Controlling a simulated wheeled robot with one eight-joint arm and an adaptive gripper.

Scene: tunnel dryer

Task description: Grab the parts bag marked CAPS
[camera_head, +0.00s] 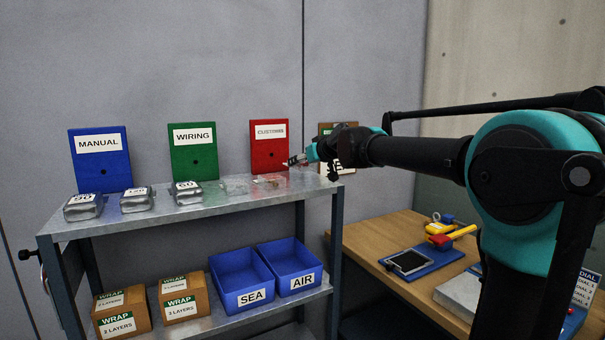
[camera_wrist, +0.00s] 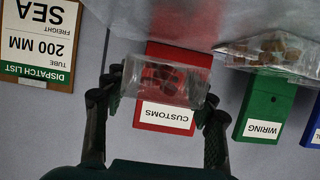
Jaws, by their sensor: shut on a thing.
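My gripper (camera_head: 309,156) is above the right end of the top shelf, in front of the back wall. In the wrist view my gripper (camera_wrist: 160,92) has its two fingers at either side of a clear parts bag (camera_wrist: 165,80) with brownish pieces inside, and is shut on it. No CAPS marking is readable on this bag. Another clear bag with brown pieces (camera_wrist: 268,50) shows at the upper right of the wrist view. In the head view, clear bags (camera_head: 235,186) lie on the shelf left of my gripper.
The metal shelf (camera_head: 130,226) also holds several grey packs (camera_head: 137,199). Boards MANUAL (camera_head: 100,172), WIRING (camera_head: 194,160) and CUSTOMS (camera_head: 268,150) stand behind. Blue SEA (camera_head: 244,298) and AIR bins are below. A wooden bench (camera_head: 375,235) is right.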

